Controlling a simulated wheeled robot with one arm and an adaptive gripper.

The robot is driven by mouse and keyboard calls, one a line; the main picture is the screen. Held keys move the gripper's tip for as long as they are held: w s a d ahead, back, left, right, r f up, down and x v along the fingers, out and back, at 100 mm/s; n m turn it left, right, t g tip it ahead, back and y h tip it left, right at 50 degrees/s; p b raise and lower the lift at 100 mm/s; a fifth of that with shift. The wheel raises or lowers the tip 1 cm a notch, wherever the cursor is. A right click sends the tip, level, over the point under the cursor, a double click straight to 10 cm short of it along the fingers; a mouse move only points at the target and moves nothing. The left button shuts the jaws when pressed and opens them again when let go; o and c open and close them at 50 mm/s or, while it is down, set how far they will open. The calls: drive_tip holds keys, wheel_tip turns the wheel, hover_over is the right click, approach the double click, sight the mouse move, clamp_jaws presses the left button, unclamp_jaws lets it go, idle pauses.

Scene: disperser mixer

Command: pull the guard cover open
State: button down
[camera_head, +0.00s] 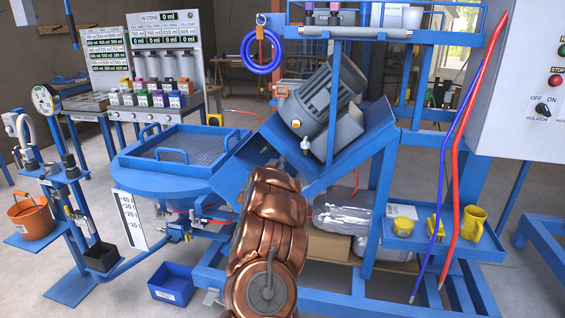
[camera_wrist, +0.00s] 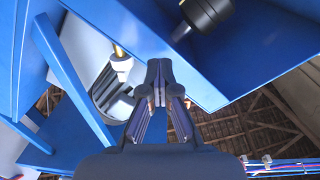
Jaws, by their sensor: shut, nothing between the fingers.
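The guard cover appears to be the blue-framed mesh lid (camera_head: 178,150) on top of the blue round vat (camera_head: 165,183), left of centre in the head view. It lies flat, with blue handles on it. My gripper (camera_wrist: 160,72) is shut and empty in the wrist view, its fingers pointing up towards a large blue panel (camera_wrist: 205,55). I cannot tell whether the fingertips touch that panel. In the head view my copper-coloured arm hides my gripper, below the tilted blue housing. The mesh lid is not recognisable in the wrist view.
A grey motor (camera_head: 318,100) sits on the blue machine frame just beyond my arm. A blue side shelf (camera_head: 480,247) with a yellow mug (camera_head: 473,222) stands to the right. Red and blue hoses hang by it. A blue bin (camera_head: 172,283) lies on the floor at left.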

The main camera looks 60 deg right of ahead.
drive_tip(key=c, duration=0.9)
unclamp_jaws()
drive_tip(key=shift+a, duration=0.1)
drive_tip(key=shift+v, duration=5.9)
